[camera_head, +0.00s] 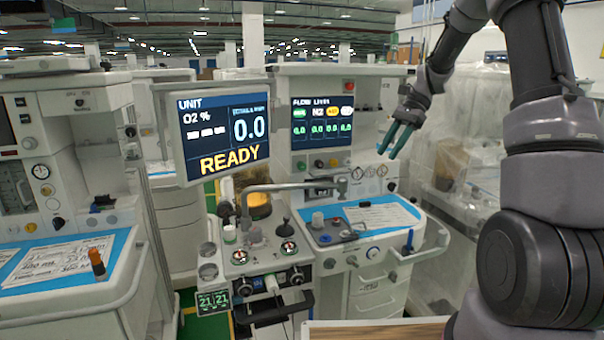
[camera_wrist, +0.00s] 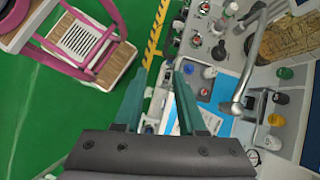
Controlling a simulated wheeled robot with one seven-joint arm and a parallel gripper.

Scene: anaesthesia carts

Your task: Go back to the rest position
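My gripper (camera_head: 394,138) is raised in front of the right part of the central anaesthesia cart (camera_head: 352,250), above its blue-covered worktop. Its teal fingers point down and to the left in the head view. In the wrist view my gripper (camera_wrist: 160,76) shows two fingers apart with nothing between them. The arm comes down from the upper right, bent at the elbow. The gripper touches nothing that I can see.
A monitor (camera_head: 222,135) reading READY stands left of the gripper. A metal tube (camera_head: 290,187) arches over the cart's knobs. Another cart (camera_head: 70,200) stands at the left. Plastic-wrapped equipment (camera_head: 465,150) is behind the arm. The wrist view shows green floor and a pink-framed stool (camera_wrist: 85,42).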

